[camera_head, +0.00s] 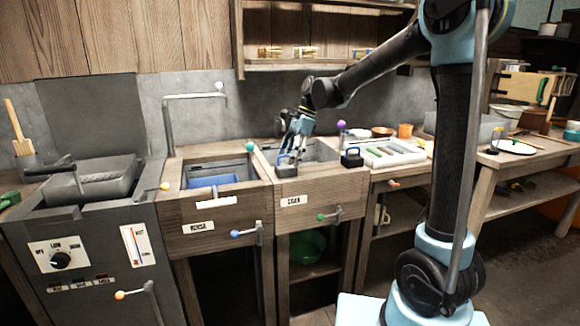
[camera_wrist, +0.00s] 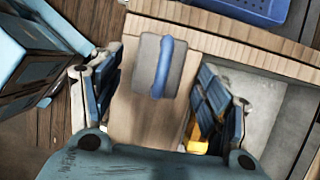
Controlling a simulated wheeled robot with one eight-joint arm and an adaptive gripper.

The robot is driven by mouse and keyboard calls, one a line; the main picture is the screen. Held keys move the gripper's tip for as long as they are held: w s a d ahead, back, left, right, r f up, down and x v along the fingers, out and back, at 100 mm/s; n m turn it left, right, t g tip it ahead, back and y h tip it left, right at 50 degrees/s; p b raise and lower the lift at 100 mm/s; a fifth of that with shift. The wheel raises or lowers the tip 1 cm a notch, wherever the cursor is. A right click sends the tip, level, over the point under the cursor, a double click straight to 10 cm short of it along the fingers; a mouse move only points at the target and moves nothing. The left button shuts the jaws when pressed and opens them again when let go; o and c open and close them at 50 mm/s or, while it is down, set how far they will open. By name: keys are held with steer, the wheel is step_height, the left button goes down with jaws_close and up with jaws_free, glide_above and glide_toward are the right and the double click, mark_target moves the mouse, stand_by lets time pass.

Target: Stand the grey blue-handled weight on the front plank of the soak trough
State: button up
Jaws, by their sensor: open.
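The grey weight with the blue handle (camera_wrist: 146,76) stands on the wooden front plank (camera_wrist: 140,118) of the soak trough. In the head view the weight (camera_head: 285,168) looks small and dark at the left part of that plank (camera_head: 318,174). My gripper (camera_head: 291,143) is above it, pointing down. In the wrist view my gripper (camera_wrist: 152,88) is open, with one finger on each side of the weight and gaps between. The soak trough's grey basin (camera_wrist: 262,95) lies to the right in the wrist view.
A second dark weight (camera_head: 352,157) stands right of the soak trough, near a white tray (camera_head: 393,152). The rinse trough with a blue basket (camera_head: 214,181) is to the left. A purple-knobbed post (camera_head: 341,125) rises behind. A green-knobbed lever (camera_head: 321,217) is below.

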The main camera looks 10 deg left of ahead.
steer(key=v, duration=0.8)
steer(key=s+d+f+n+t, duration=0.1)
steer(key=s+d, duration=0.1)
steer(key=d, duration=0.4)
steer(key=s+d+f+n, duration=0.1)
steer(key=s+d+n, duration=0.1)
steer(key=d, duration=0.4)
steer(key=s+d+f+n+t+h, duration=0.1)
steer(key=s+d+f+n, duration=0.2)
steer(key=s+d+f, duration=0.3)
steer(key=s+d+f+n+t+h, duration=0.1)
steer(key=s+d+f+n, duration=0.2)
steer(key=d, duration=0.9)
steer(key=s+d+f+n+t+h, duration=0.1)
steer(key=s+d+f+n+h, duration=0.1)
steer(key=s+d+f, duration=0.6)
steer(key=s+f, duration=0.1)
steer(key=s, duration=0.3)
steer(key=shift+d+f+n+t, duration=0.3)
steer(key=shift+d+f+n, duration=0.05)
steer(key=shift+d+n, duration=0.05)
